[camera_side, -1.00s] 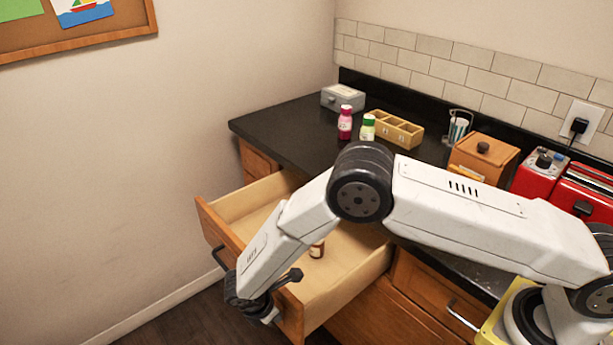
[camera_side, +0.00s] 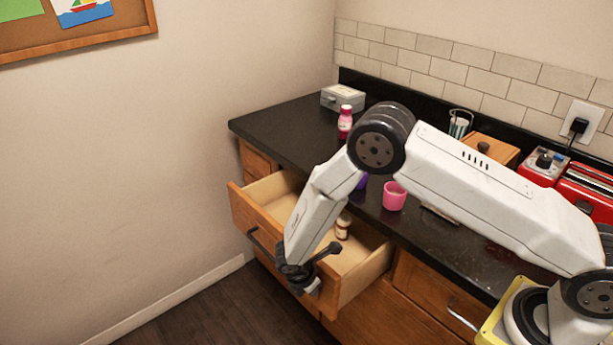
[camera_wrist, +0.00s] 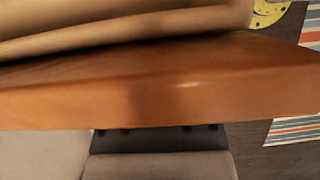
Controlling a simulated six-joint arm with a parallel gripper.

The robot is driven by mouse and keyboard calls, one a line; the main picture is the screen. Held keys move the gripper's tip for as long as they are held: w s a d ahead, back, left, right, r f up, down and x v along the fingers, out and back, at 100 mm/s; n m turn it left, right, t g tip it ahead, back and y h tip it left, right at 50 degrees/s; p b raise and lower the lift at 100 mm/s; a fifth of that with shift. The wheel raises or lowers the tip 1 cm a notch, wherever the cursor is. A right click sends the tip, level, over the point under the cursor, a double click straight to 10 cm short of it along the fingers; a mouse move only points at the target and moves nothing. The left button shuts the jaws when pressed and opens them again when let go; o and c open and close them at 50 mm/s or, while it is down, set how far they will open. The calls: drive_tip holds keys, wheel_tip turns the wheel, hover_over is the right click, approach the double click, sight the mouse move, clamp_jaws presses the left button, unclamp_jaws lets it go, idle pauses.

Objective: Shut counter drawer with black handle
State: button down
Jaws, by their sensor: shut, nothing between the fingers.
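The wooden counter drawer (camera_side: 243,212) stands partly open, with its black handle (camera_side: 262,246) on the front face. A small bottle with a pale cap (camera_side: 342,228) stands inside it. My gripper (camera_side: 311,286) is shut and empty at the right part of the drawer front, on its outer side. In the wrist view the orange-brown drawer front (camera_wrist: 200,90) crosses the picture, and my gripper (camera_wrist: 160,140) shows below it, close to or touching the front. Contact cannot be told for certain. My forearm hides part of the drawer.
The black counter (camera_side: 275,130) holds a grey box (camera_side: 342,97), a pink bottle (camera_side: 345,122), a pink cup (camera_side: 395,196), a wooden box (camera_side: 490,149) and red appliances (camera_side: 541,167). A second drawer's silver handle (camera_side: 462,318) is at lower right. The floor left of the drawer is clear.

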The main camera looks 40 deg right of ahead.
sight(318, 274)
drive_tip(key=d, duration=0.7)
drive_tip(key=shift+d, duration=0.15)
drive_tip(key=shift+a, duration=0.5)
drive_tip(key=a, duration=0.3)
drive_tip(key=v, duration=0.8)
drive_tip(key=shift+v, duration=1)
